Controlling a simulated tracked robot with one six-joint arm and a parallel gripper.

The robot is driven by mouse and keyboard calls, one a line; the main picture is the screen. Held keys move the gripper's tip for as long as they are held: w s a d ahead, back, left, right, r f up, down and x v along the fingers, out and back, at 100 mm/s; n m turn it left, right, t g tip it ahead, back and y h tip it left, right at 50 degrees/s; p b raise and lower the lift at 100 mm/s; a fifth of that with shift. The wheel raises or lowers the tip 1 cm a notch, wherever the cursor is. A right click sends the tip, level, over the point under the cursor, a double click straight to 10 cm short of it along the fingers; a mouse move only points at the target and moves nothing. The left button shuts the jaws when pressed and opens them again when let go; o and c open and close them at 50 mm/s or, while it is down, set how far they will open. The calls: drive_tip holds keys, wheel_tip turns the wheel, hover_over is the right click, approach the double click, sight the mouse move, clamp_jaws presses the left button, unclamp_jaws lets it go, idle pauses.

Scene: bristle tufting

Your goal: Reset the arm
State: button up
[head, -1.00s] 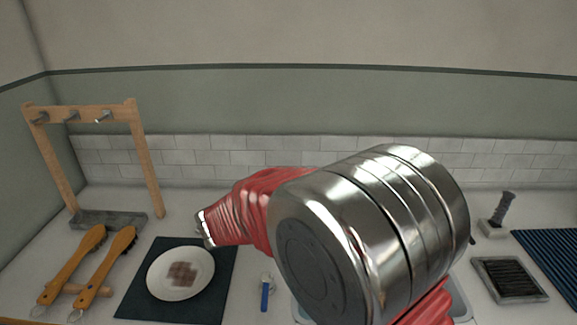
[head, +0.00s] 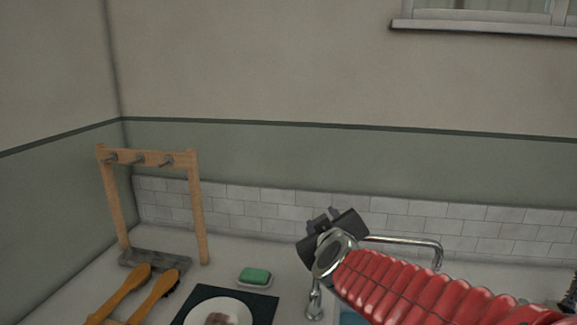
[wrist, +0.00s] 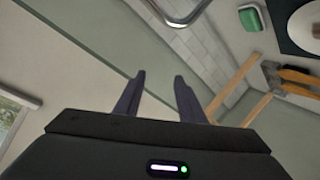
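My arm, with a red ribbed sleeve, reaches in from the lower right of the head view. My gripper (head: 321,216) is at its end, in front of the tiled wall and beside the faucet in the picture. In the wrist view my gripper (wrist: 160,77) has its two dark fingers apart, with only wall between them. It is open and empty.
A chrome faucet (head: 405,240) stands behind the arm. A wooden rack (head: 199,215) with metal pegs is at the left. Two wooden-handled brushes (head: 121,292), a green soap bar (head: 255,275) and a white plate (head: 240,306) on a dark mat (head: 263,304) are on the counter.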

drive_tip(key=s+d+f+m+g, duration=0.2)
drive_tip(key=s+f+g, duration=0.1)
drive_tip(key=s, duration=0.6)
drive_tip(key=s+d+f+m+g, duration=0.2)
drive_tip(key=s+f, duration=0.3)
drive_tip(key=s, duration=0.5)
drive_tip(key=s+d+f+m+g, duration=0.2)
drive_tip(key=s+d+f+g, duration=0.2)
drive_tip(key=s, duration=0.5)
drive_tip(key=shift+s+m, duration=0.4)
